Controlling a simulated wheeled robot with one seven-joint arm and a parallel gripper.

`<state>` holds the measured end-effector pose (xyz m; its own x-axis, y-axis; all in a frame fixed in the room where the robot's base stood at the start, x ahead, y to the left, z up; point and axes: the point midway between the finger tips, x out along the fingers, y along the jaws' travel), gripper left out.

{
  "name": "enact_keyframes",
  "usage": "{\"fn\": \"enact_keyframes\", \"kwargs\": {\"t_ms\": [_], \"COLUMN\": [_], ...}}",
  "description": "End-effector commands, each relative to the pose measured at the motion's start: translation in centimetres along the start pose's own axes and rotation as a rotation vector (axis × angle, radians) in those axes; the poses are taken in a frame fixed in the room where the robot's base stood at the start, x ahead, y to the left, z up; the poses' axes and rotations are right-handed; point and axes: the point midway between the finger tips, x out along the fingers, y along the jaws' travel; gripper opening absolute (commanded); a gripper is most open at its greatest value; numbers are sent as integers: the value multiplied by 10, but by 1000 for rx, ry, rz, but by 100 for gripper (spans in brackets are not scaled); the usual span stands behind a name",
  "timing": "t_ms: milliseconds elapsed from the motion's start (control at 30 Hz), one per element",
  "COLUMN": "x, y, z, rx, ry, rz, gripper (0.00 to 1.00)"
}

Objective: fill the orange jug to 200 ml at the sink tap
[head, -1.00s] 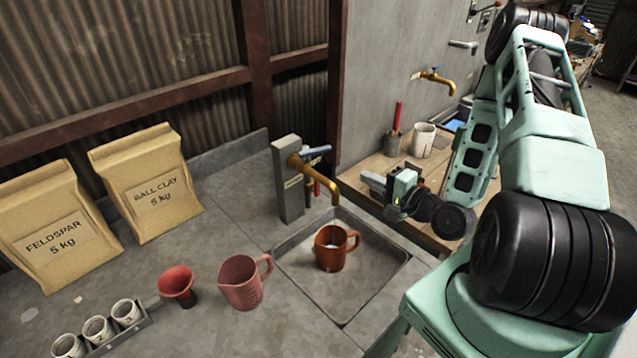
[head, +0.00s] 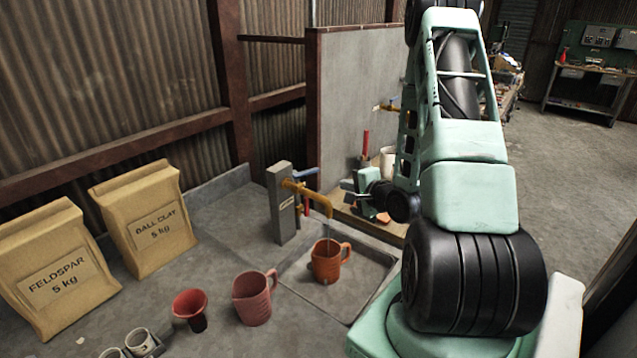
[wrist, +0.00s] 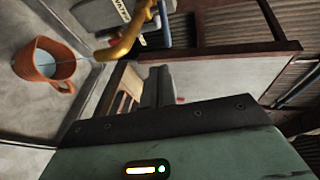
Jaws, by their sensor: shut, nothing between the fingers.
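The orange jug (head: 326,262) stands upright in the sink basin (head: 352,297) under the brass tap (head: 318,199), its handle to the right. In the wrist view the jug (wrist: 43,66) holds pale bluish liquid, and a thin streak runs between the spout and the jug. Its level against any mark cannot be read. The tap has a blue lever (head: 305,173) on its grey post. My gripper (head: 350,185) is shut and empty, to the right of the tap and apart from it. It also shows in the wrist view (wrist: 157,82).
A pink jug (head: 254,300) and a red funnel-like cup (head: 189,305) stand on the counter left of the basin. Feldspar (head: 50,270) and ball clay (head: 145,220) bags stand behind. A grey partition (head: 350,90) rises behind the tap; a second tap (head: 386,107) is beyond.

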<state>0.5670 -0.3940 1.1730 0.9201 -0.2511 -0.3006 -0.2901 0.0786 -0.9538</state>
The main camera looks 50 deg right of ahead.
Motion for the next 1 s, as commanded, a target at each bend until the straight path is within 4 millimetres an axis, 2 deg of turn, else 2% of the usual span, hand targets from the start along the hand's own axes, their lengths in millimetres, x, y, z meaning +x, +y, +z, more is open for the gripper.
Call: {"fn": "enact_keyframes", "kwargs": {"t_ms": [33, 367, 733, 1000], "x": [5, 17, 93, 123], "y": [6, 6, 2, -11], "z": [0, 1, 2, 1], "rx": [-3, -2, -1, 0], "ry": [0, 2, -1, 1], "rz": [-4, -4, -3, -1], "gripper": [0, 0, 0, 0]}}
